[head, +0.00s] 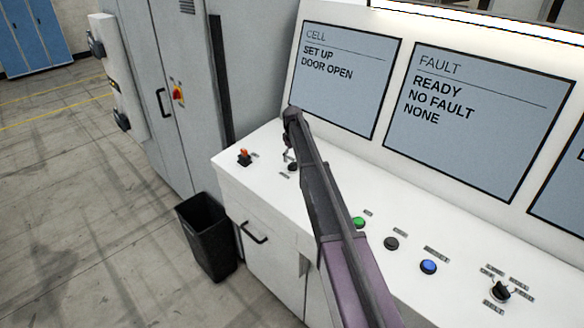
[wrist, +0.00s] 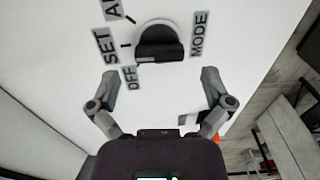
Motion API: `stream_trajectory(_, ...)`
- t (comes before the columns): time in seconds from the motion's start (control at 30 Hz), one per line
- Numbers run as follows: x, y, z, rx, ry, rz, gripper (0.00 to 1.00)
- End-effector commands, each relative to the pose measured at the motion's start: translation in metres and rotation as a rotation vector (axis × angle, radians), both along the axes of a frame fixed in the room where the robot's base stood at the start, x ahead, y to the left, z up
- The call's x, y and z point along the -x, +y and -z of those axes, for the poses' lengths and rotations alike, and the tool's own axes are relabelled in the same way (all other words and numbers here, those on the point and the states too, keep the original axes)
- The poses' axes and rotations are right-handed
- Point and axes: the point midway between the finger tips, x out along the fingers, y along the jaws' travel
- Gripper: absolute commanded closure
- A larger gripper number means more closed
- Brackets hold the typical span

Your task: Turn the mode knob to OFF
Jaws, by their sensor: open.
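The mode knob (wrist: 160,42) is a black knob on a pale round base in the wrist view, with the labels MODE (wrist: 199,34), OFF (wrist: 130,78), SET (wrist: 103,46) and a cut-off one above. Its bar lies roughly crosswise; which label it points to I cannot tell surely. My gripper (wrist: 159,76) is open, its fingertips apart on either side, just below the knob in the picture, and not touching it. In the head view my gripper (head: 289,152) is over the left part of the console, mostly hiding the knob there.
The white console (head: 240,180) carries an orange-red control (head: 244,157), green (head: 358,223), black (head: 391,243) and blue (head: 428,267) buttons, and another knob (head: 500,291). The left screen (head: 345,90) reads SET UP, DOOR OPEN. A black bin (head: 206,235) stands in front.

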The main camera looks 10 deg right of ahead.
Motion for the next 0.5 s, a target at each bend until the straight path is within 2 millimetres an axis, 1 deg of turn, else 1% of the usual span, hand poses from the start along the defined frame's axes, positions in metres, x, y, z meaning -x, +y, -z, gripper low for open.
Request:
stream_trajectory(0.03, 0.0, 0.0, 0.008, 0.0, 0.0, 0.0, 0.0)
stream_trajectory(0.2, 0.0, 0.0, 0.019, 0.0, 0.0, 0.0, 0.0)
stream_trajectory(0.5, 0.0, 0.0, 0.029, 0.0, 0.0, 0.0, 0.0)
